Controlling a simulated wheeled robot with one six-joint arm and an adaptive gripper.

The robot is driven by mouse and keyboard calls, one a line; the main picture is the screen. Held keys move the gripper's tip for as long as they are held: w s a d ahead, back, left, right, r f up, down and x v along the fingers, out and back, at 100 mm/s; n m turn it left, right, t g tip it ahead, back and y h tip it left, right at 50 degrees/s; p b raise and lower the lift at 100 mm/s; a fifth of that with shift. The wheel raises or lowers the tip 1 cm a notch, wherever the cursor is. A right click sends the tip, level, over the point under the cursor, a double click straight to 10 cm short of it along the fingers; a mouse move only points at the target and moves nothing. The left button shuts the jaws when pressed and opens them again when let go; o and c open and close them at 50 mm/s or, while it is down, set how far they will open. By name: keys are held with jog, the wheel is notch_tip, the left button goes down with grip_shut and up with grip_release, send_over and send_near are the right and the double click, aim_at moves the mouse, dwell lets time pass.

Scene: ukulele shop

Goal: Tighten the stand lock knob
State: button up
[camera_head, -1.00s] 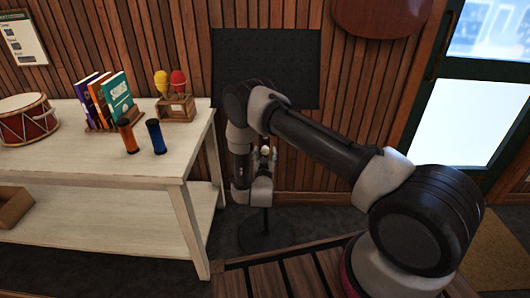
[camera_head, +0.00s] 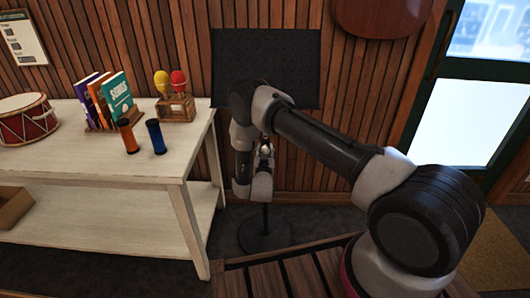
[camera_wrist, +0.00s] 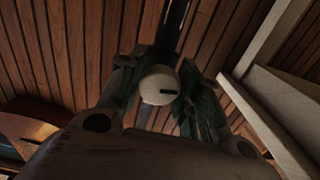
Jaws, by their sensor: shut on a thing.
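The stand has a dark round base (camera_head: 264,238) on the floor and a thin dark post. The post also shows in the wrist view (camera_wrist: 174,25), behind the knob. The stand lock knob (camera_wrist: 159,86) is pale and round, with a dark line on its face. My gripper (camera_wrist: 165,92) is shut on the knob, with one dark green finger on each side. In the head view my gripper (camera_head: 266,152) is at the stand's post, partly hidden by my wrist. The knob is hard to make out there.
A pale shelf table (camera_head: 110,165) stands close on the left, bearing a drum (camera_head: 27,127), books (camera_head: 104,100), maracas (camera_head: 178,85) and two shakers. A black pegboard (camera_head: 266,55) hangs on the wood wall behind. A glass door (camera_head: 475,110) is at right.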

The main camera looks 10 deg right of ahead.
jog(key=shift+m, duration=0.3)
jog(key=m, duration=0.3)
jog(key=shift+m, duration=0.4)
jog(key=m, duration=0.4)
jog(key=shift+m, duration=0.4)
jog(key=m, duration=0.9)
jog(key=o, duration=1)
jog(key=shift+a, duration=0.1)
jog(key=shift+o, duration=0.2)
